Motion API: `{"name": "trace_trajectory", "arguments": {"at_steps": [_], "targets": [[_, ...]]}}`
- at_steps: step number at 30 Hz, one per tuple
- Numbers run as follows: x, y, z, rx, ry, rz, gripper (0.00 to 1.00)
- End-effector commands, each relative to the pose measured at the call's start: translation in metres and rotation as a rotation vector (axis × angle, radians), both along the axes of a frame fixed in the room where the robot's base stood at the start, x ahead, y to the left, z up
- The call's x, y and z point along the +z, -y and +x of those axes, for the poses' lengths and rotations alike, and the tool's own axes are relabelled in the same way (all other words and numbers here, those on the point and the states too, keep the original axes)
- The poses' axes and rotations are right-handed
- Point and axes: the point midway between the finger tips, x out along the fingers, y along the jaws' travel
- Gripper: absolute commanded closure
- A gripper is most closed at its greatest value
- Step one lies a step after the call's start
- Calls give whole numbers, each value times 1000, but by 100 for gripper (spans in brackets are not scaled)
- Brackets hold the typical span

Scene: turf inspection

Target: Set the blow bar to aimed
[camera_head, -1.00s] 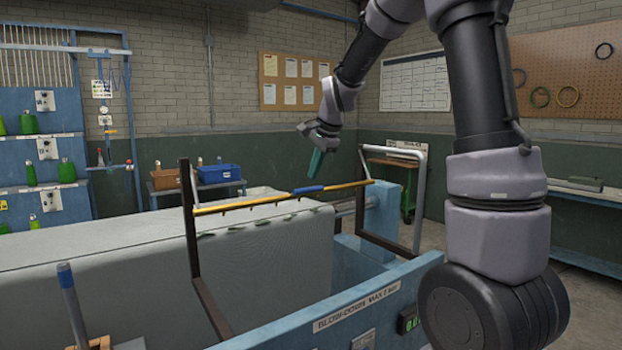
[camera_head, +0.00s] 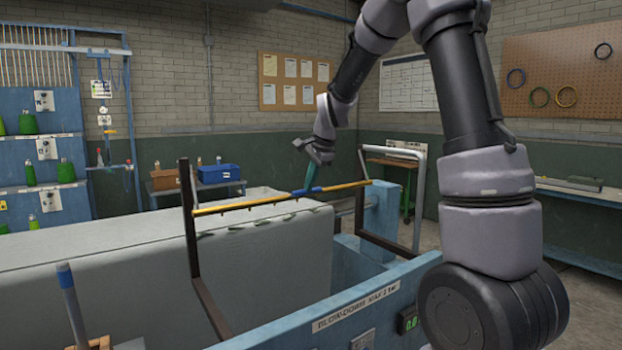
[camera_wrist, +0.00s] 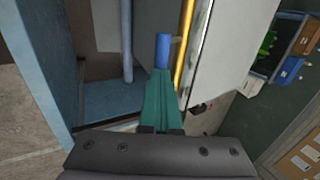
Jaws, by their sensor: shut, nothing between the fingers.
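My gripper (camera_head: 309,180) has teal fingers and points down at the blue grip from behind and above. In the wrist view my gripper (camera_wrist: 162,72) is shut, with the blue grip (camera_wrist: 163,50) just beyond its tips and the yellow bar (camera_wrist: 184,45) to the right. Whether the tips touch the grip I cannot tell.
A blue machine frame with a labelled front rail (camera_head: 357,304) and a small green display (camera_head: 408,320) stands in front. A blue-tipped lever (camera_head: 68,290) is at lower left. Shelves with green bottles (camera_head: 28,124) and a blue bin (camera_head: 219,173) stand behind.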

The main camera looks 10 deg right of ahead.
Motion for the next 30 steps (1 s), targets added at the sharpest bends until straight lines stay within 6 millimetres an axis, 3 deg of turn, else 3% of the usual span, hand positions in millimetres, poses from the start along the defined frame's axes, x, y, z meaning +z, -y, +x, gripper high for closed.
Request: {"name": "trace_trajectory", "arguments": {"at_steps": [15,30], "targets": [[-39,-11,25,0,-6,-1,100],[-51,-14,33,-1,-14,-3,100]]}}
